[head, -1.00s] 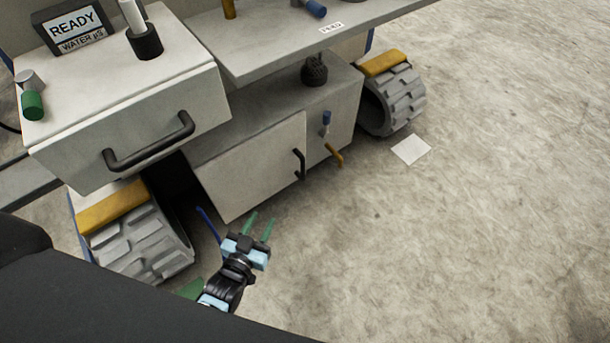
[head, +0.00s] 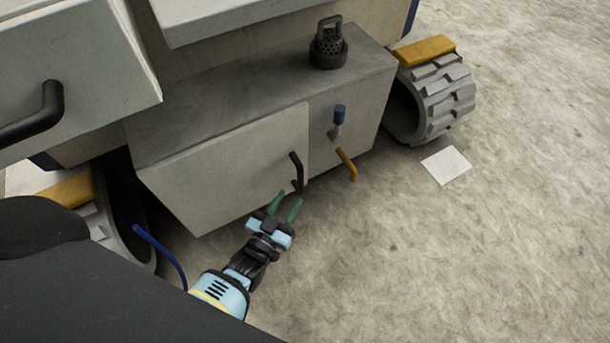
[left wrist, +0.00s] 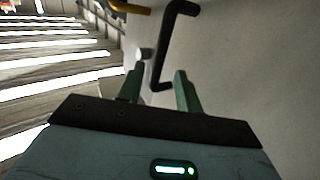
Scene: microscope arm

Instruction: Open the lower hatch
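My right gripper is not in view.
An orange handle (head: 347,165) and a blue-topped lever (head: 338,120) are right of the hatch. A large drawer with a black handle (head: 40,115) overhangs at upper left. A grey wheel (head: 440,100) and paper (head: 447,165) are at right. Open floor lies in front.

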